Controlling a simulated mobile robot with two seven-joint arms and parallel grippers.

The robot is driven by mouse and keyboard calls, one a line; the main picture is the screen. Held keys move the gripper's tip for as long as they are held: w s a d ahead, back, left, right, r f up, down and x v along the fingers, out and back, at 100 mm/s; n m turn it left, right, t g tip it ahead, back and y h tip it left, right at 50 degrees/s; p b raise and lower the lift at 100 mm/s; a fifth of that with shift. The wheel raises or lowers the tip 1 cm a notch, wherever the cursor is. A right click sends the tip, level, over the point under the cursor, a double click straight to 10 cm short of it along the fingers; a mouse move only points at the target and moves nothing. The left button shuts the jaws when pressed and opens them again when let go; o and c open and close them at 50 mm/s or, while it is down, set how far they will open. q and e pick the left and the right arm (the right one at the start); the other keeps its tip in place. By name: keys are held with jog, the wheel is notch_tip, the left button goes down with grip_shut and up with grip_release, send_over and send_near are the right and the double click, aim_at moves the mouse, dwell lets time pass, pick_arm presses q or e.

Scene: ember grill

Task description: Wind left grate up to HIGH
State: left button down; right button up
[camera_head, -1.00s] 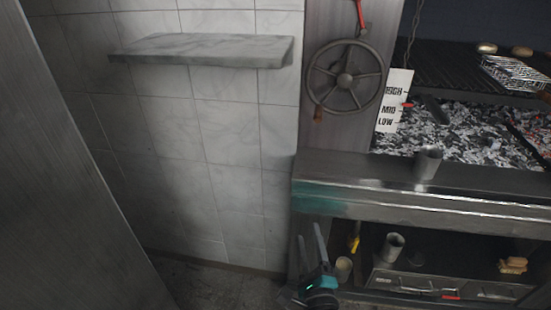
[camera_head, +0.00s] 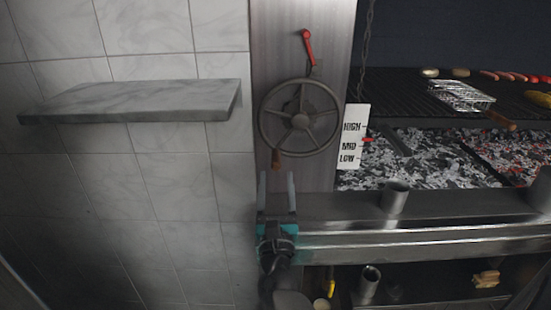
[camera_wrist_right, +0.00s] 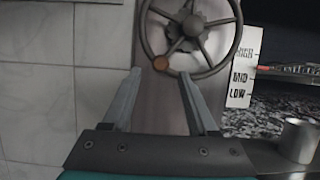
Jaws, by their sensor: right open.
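The spoked hand wheel (camera_head: 301,119) is on the metal post left of the grill, with its wooden crank knob (camera_head: 277,159) at the lower left. The wheel (camera_wrist_right: 203,45) and knob (camera_wrist_right: 160,63) also show in the right wrist view. My right gripper (camera_head: 277,181) is open and empty just below the knob; in the wrist view the knob appears between the fingertips (camera_wrist_right: 160,74). A white HIGH/MID/LOW scale (camera_head: 353,150) stands right of the wheel, with its red pointer (camera_head: 368,140) slightly above MID. The dark grate (camera_head: 395,85) is above the coals. My left gripper is out of view.
A red-handled lever (camera_head: 308,48) is above the wheel. A stone shelf (camera_head: 140,103) juts from the tiled wall at left. A metal cup (camera_head: 395,198) stands on the grill's front ledge (camera_head: 430,212). A wire basket (camera_head: 462,96) lies on the grate.

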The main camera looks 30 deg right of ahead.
aim_at(276, 160)
jog(key=x, duration=0.4)
jog(key=shift+w+d, duration=0.15)
jog(key=shift+w, duration=0.1)
jog(key=shift+x, duration=0.85)
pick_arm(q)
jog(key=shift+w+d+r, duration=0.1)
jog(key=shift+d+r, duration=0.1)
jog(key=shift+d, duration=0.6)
pick_arm(e)
jog(key=shift+c, duration=0.5)
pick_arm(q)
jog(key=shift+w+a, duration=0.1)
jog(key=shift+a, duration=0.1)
pick_arm(e)
grip_shut()
